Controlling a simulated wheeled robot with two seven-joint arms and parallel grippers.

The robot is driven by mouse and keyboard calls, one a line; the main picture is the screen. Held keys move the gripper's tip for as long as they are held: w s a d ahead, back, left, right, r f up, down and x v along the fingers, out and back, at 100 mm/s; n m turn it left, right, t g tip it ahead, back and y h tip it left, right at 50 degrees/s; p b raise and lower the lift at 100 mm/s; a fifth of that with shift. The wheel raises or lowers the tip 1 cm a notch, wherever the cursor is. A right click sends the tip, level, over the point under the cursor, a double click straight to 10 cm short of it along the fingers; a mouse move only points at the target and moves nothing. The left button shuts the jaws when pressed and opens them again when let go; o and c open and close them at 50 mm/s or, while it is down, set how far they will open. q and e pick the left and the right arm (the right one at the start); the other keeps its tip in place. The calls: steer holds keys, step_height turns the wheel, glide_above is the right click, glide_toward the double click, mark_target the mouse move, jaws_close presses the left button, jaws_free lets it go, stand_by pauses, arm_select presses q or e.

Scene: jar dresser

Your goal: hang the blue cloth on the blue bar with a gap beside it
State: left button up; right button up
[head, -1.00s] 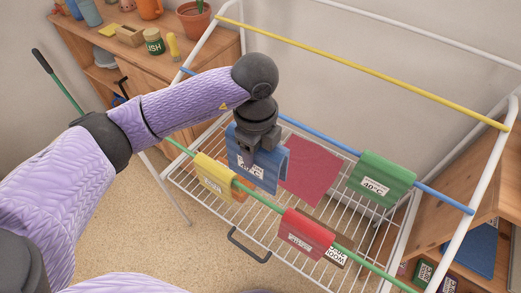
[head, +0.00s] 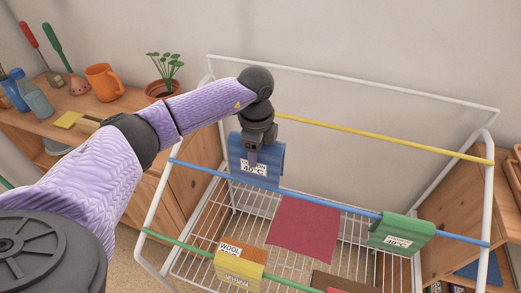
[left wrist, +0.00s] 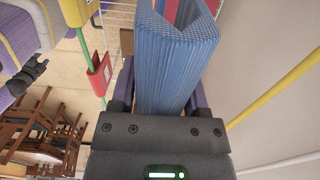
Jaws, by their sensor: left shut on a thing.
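My left gripper (head: 254,156) is shut on the blue cloth (head: 240,150), which is folded over with a white 40°C label on its front. It hangs down from the fingers, its lower edge close to the blue bar (head: 335,204); I cannot tell whether it touches the bar. In the left wrist view the blue cloth (left wrist: 172,75) fills the space between the fingers. A green cloth (head: 403,229) hangs on the blue bar to the right, with bare bar between the two. A dark gripper-like shape (left wrist: 25,74), probably my right one, shows small in the left wrist view.
The yellow bar (head: 380,136) runs behind and above. On the green bar (head: 190,249) in front hangs a yellow cloth (head: 239,268). A maroon sheet (head: 303,228) shows just below the blue bar. A wooden dresser (head: 195,165) stands at left with a potted plant (head: 163,89).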

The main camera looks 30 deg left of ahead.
mark_target(257, 186)
arm_select(q)
step_height(257, 186, down, 8)
steer(key=b, duration=0.4)
steer(key=shift+r, duration=0.1)
step_height(257, 186, down, 4)
steer(key=b, duration=0.3)
steer(key=shift+f, duration=0.25)
steer(key=shift+f+b, duration=0.45)
steer(key=shift+f, duration=0.4)
arm_select(e)
steer(key=s+d+f+g, duration=0.1)
steer(key=s+d+f, duration=0.1)
steer(key=f, duration=0.6)
steer(key=shift+s+d+f, duration=0.3)
steer(key=shift+s+d, duration=0.1)
steer(key=shift+s, duration=0.5)
